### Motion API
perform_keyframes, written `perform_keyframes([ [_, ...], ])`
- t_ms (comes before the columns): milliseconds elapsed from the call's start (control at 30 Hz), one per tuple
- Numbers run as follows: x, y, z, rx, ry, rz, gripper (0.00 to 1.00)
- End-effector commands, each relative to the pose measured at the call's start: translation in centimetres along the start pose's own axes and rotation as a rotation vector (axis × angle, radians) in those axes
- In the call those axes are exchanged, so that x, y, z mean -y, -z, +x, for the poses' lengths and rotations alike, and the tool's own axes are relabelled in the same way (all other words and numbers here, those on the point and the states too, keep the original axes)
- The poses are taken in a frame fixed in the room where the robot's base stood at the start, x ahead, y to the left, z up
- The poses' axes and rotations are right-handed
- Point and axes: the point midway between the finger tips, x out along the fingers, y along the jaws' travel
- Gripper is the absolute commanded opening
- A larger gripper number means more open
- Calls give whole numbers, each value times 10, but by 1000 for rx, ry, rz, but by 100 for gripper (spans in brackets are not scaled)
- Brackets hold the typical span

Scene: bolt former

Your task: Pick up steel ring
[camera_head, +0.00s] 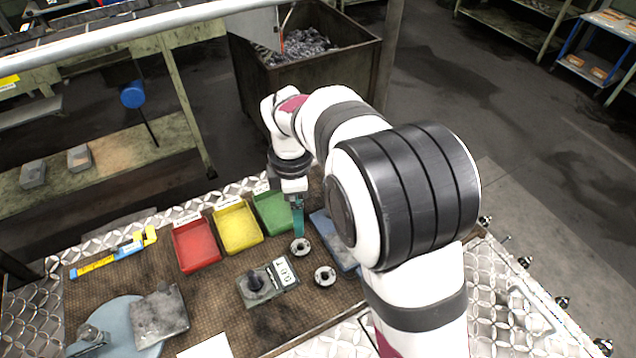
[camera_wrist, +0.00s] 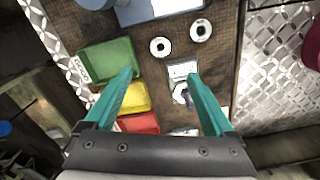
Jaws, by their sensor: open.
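Two steel rings lie on the brown work mat. One ring (camera_head: 300,246) lies near the green tray, and the other ring (camera_head: 325,276) lies closer to the front edge. Both also show in the wrist view, the first ring (camera_wrist: 160,47) ahead of the gap between my fingers and the second ring (camera_wrist: 201,30) up and to its right. My gripper (camera_head: 298,234) has teal fingers pointing down above the mat, close to the first ring. In the wrist view my gripper (camera_wrist: 159,75) is open with nothing between its fingertips. I cannot tell its exact height.
Red (camera_head: 196,245), yellow (camera_head: 237,226) and green (camera_head: 272,211) trays stand in a row left of my gripper. A grey block with a dark knob (camera_head: 256,283) and a white-faced device (camera_head: 284,272) sit left of the rings. A blue flat object (camera_head: 333,238) lies to the right.

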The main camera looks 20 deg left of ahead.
Motion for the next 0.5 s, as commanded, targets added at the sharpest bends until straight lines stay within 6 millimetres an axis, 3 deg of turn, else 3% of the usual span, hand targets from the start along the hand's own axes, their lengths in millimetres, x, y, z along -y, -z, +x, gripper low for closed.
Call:
perform_keyframes([
  [200,2,-2,63,0,6,6,88],
  [500,2,-3,112,0,5,9,88],
])
